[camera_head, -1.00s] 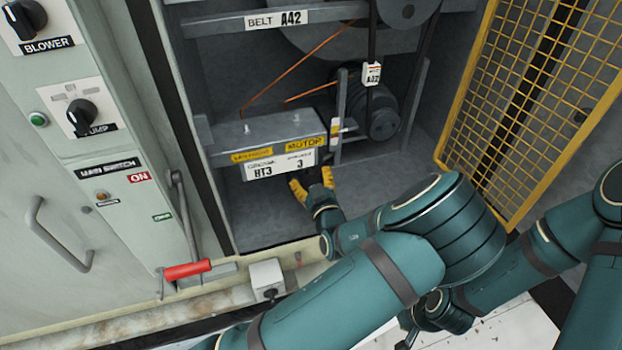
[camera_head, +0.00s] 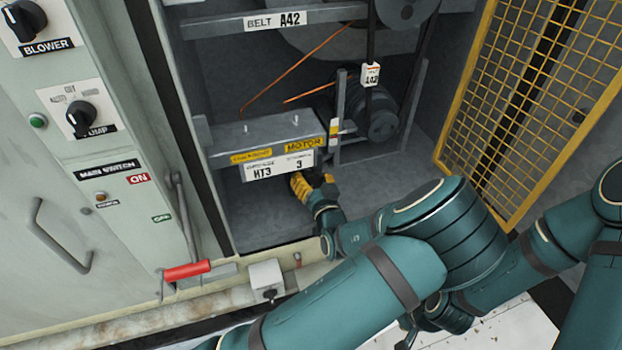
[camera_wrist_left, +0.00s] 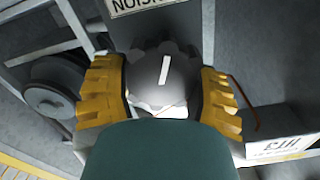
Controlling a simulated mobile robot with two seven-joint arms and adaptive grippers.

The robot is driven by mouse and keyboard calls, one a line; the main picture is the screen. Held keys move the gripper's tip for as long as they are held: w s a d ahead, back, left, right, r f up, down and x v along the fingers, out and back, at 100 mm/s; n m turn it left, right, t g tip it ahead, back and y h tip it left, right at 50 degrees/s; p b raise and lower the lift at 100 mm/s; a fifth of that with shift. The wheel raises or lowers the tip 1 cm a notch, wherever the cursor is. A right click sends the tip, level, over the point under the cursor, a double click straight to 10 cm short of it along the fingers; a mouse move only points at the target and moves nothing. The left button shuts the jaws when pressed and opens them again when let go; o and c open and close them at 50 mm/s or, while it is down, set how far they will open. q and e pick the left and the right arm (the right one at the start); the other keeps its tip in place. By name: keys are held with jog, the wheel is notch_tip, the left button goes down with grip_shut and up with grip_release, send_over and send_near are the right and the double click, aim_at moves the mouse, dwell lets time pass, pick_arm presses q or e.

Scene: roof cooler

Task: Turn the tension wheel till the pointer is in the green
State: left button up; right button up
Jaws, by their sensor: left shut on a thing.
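The tension wheel (camera_wrist_left: 152,82) is a grey scalloped knob with a white line, seen in the left wrist view below an upside-down label (camera_wrist_left: 150,3) ending in "NSION". My left gripper (camera_head: 314,184) is shut on it, with yellow fingers on both sides of its rim; they also show in the left wrist view (camera_wrist_left: 160,95). In the head view the wheel is hidden by the gripper and the motor plate. I cannot make out the pointer or a green zone clearly in either view. My right gripper does not show.
The motor housing (camera_head: 262,133) with its "HT3" plate (camera_head: 277,166) sits just above my left gripper. The yellow mesh door (camera_head: 540,95) stands open at right. A red-handled lever (camera_head: 187,270) and the switch panel (camera_head: 75,130) are at left. The cabinet floor (camera_head: 262,215) is clear.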

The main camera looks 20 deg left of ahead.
pick_arm(q)
jog(key=m, duration=0.4)
jog(key=shift+d+m+p, duration=0.1)
jog(key=shift+m+p, duration=0.2)
jog(key=shift+f+m, duration=0.15)
jog(key=shift+m, duration=1.45)
jog(key=shift+w+m, duration=0.1)
jog(key=shift+m, duration=0.2)
jog(key=o, duration=1.2)
jog(key=v, duration=1.2)
